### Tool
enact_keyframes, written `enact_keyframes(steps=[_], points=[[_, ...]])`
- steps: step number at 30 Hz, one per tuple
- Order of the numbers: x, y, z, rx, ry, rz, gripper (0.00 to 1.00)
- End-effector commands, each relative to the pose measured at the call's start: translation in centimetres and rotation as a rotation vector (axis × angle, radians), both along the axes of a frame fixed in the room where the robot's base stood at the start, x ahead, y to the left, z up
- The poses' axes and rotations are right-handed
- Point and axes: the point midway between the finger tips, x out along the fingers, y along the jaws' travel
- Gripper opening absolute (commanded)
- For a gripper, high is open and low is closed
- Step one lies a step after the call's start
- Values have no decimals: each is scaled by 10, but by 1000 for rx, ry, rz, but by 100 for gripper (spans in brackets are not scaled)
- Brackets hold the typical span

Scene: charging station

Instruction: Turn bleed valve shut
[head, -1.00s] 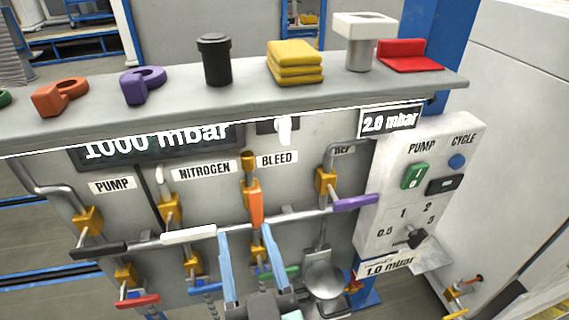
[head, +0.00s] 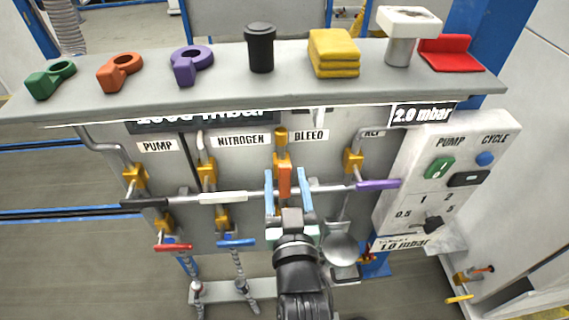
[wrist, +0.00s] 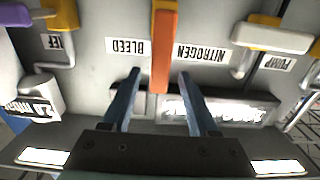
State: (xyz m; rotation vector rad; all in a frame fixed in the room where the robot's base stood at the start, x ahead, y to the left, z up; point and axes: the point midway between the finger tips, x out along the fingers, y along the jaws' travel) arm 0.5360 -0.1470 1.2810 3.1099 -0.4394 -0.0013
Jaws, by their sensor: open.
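The bleed valve's orange handle (head: 285,181) stands vertical on a yellow valve body under the BLEED label (head: 309,135). It also shows in the wrist view (wrist: 163,50), where the picture is upside down. My gripper (head: 285,172) is open and empty, with one blue finger on each side of the handle. In the wrist view my gripper (wrist: 159,73) has its fingertips apart, and the handle's end lies between them with a gap on both sides. I cannot tell exactly how deep the handle sits between the fingers.
Left of the handle are a white handle (head: 223,197) and a black handle (head: 144,203), both level. A purple handle (head: 378,185) is at the right. The shelf (head: 215,87) overhangs above with caps and a yellow cloth (head: 334,53). A control box (head: 445,185) stands right.

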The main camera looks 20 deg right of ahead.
Motion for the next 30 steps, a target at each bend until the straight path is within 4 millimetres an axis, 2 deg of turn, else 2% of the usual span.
enact_keyframes(steps=[6,17,27,30], points=[[18,-5,1,0,-1,0,60],[21,-6,0,0,0,0,60],[21,-6,0,0,0,0,1],[21,-6,0,0,0,0,0]])
